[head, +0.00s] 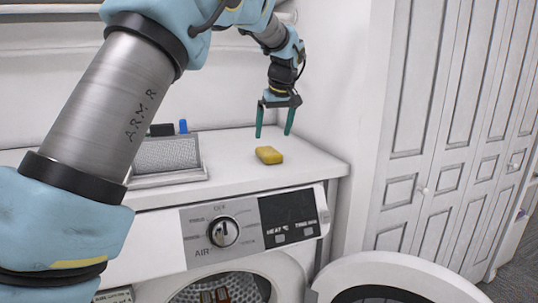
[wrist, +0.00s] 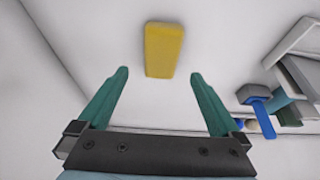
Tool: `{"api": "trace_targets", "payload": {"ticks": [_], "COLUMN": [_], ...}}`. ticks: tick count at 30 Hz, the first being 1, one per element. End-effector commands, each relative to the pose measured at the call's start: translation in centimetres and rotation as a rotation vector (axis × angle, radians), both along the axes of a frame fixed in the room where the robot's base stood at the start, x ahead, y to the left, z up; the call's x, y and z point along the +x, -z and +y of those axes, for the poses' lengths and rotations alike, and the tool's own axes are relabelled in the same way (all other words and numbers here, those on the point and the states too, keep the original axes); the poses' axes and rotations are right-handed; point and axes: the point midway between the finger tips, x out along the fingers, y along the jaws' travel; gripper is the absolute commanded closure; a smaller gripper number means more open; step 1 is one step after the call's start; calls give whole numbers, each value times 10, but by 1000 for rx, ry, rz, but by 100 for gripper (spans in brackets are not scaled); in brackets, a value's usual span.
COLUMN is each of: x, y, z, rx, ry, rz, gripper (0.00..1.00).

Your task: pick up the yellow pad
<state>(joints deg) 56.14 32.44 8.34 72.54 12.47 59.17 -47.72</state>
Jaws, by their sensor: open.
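The yellow pad (head: 269,155) is a small rounded block lying flat on the white top above the dryer, near its right part. It also shows in the wrist view (wrist: 163,50), at the upper middle, beyond the fingertips and roughly in line with the gap between them. My gripper (head: 274,135) has two green fingers pointing down, spread apart with nothing between them. It stands behind the pad in the head view. In the wrist view my gripper (wrist: 160,73) is open, and neither finger touches the pad.
A grey mesh holder (head: 167,157) with dark and blue items stands left of the pad. Below are the dryer's control panel (head: 250,228) and its open round door (head: 385,285). The surface around the pad is clear.

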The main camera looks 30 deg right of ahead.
Motion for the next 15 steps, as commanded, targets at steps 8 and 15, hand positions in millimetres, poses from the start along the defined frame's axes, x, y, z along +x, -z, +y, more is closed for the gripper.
{"api": "trace_targets", "payload": {"ticks": [8,15], "x": [10,22], "y": [22,52], "z": [0,0], "rx": [0,2], "ry": [0,0], "rz": [2,2], "gripper": [0,0]}}
